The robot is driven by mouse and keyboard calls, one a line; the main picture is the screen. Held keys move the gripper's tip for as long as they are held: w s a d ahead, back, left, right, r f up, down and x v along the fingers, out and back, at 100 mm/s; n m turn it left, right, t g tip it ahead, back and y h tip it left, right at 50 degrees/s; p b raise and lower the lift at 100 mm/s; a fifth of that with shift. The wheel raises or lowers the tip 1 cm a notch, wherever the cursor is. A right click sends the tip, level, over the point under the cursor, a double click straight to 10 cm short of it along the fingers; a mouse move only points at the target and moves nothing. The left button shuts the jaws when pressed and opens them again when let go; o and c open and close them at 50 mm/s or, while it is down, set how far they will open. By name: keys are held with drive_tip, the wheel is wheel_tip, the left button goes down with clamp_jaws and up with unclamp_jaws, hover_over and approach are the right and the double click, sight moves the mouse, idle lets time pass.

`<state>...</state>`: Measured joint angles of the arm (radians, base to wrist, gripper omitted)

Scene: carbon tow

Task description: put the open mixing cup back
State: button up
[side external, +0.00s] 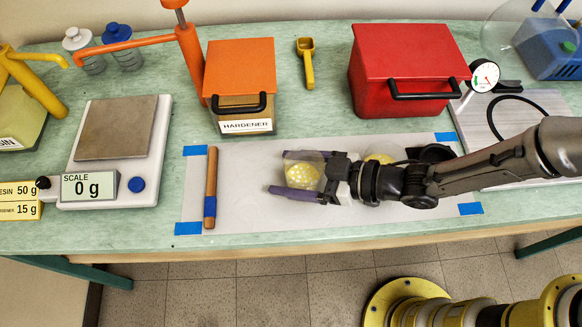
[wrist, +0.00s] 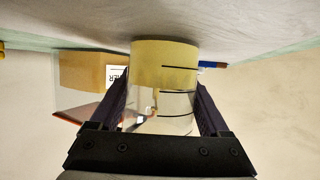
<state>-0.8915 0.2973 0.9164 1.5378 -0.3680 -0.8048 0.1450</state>
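The open mixing cup (side external: 303,173) is clear, with yellow, bubbly contents. It stands out over the white sheet, left of my wrist. In the wrist view the cup (wrist: 165,65) shows black level lines and a yellow band at the end toward the table. My gripper (side external: 297,175) has one dark finger along each side of the cup. In the wrist view both fingers meet the cup's side edges, so the gripper looks shut on it. Whether the cup's base touches the sheet is unclear.
A wooden stick (side external: 211,188) lies left on the taped white sheet (side external: 250,165). A yellow round thing (side external: 380,158) is partly hidden behind my wrist. The scale (side external: 115,145) reads 0 g. The hardener container (side external: 240,85), yellow scoop (side external: 306,62) and red box (side external: 405,75) stand behind.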

drive_tip(key=o, duration=0.3)
drive_tip(key=shift+r, duration=0.2)
drive_tip(key=v, duration=1.2)
